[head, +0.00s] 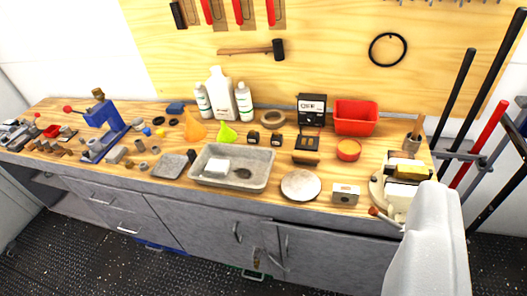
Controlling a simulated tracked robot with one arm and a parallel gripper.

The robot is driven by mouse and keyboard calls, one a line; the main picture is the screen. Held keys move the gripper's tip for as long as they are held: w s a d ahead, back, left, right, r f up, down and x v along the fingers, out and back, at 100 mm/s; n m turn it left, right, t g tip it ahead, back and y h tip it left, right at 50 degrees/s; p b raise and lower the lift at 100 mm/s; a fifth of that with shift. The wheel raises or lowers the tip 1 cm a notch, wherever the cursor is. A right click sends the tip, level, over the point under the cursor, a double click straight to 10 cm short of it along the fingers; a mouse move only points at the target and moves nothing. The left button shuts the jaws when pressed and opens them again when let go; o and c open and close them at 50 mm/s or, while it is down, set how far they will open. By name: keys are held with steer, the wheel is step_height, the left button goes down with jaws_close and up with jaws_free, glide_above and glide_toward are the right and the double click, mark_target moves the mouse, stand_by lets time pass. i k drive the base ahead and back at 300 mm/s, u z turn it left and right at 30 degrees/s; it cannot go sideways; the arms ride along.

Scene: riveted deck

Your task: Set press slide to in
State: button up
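A blue bench press (104,118) stands on the left part of the wooden workbench, with a dark knob on top and a red-tipped lever (68,109) pointing left. Its slide is too small to make out, so I cannot tell whether it is in or out. A white rounded part of my arm fills the lower right, well away from the press. My gripper's fingers do not show.
The workbench (330,200) holds a grey tray (206,178), white bottles (243,101), a red bin (356,117) and a machine at the right end. Small metal parts crowd the press. Dark floor (110,262) lies clear in front of the grey cabinets.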

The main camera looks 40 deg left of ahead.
mark_target(97, 147)
steer(key=u, duration=2.45)
steer(key=i, duration=2.15)
steer(key=z, duration=0.25)
